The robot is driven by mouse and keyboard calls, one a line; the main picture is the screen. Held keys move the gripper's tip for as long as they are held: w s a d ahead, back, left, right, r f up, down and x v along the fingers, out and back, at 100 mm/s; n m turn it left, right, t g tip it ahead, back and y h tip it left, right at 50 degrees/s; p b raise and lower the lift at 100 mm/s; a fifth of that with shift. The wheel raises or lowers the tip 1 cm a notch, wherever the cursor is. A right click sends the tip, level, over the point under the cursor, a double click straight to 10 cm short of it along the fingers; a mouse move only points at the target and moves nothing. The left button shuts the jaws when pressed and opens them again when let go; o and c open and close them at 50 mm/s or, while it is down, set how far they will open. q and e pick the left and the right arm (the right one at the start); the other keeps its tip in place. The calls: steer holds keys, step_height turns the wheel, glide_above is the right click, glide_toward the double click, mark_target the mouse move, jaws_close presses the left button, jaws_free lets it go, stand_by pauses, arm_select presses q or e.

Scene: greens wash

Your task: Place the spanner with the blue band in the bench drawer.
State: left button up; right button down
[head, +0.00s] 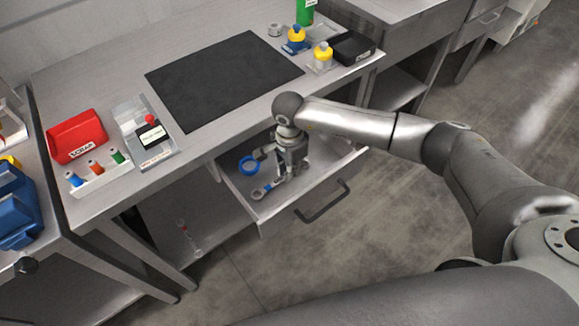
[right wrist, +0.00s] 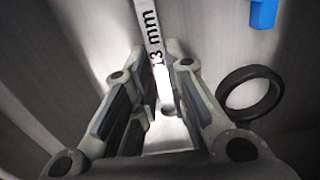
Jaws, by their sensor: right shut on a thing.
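The bench drawer (head: 262,218) is pulled open under the bench. My right gripper (head: 284,174) points down inside it, shut on a spanner. In the head view a spanner with a blue band (head: 260,192) lies low in the drawer at the fingertips. In the right wrist view my right gripper (right wrist: 160,110) has a metal spanner shank (right wrist: 153,45) marked "13 mm" between its fingers. The blue band cannot be made out on that shank. My left gripper is not in view.
A dark ring (right wrist: 250,92) shows beside the fingers. A red-banded spanner (head: 187,236) is on the lower shelf.

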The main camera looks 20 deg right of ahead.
steer(key=shift+f, duration=0.1)
steer(key=c, duration=1.4)
jaws_free()
steer(key=shift+c, duration=0.2)
step_height(320, 180, up, 12)
steer(key=b, duration=0.1)
steer(key=shift+r, duration=0.2)
